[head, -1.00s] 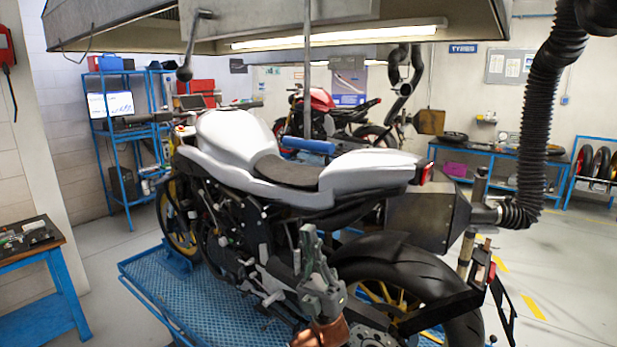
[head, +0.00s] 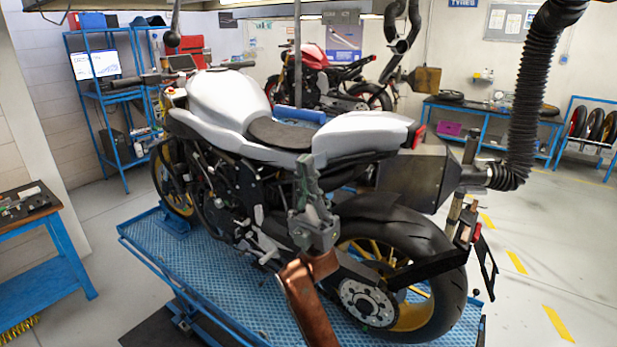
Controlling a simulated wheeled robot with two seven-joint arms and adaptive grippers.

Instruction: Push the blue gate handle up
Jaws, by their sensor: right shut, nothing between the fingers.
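A blue padded bar (head: 300,114), which may be the gate handle, lies roughly level behind the seat of the white motorcycle (head: 232,128). The seat hides its lower edge and whatever holds it. My right gripper (head: 306,163) points up in front of the motorcycle's near side, just below the tail. Its fingers are shut with nothing between them. Its tips show below the bar in the picture, with the seat and tail between, and it does not touch the bar. My left gripper is out of view.
The motorcycle stands on a blue lift platform (head: 228,300) and blocks the middle. A black exhaust hose (head: 523,100) hangs at the right. A blue workbench (head: 40,240) stands at the left. Clear floor (head: 540,270) shows at the right.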

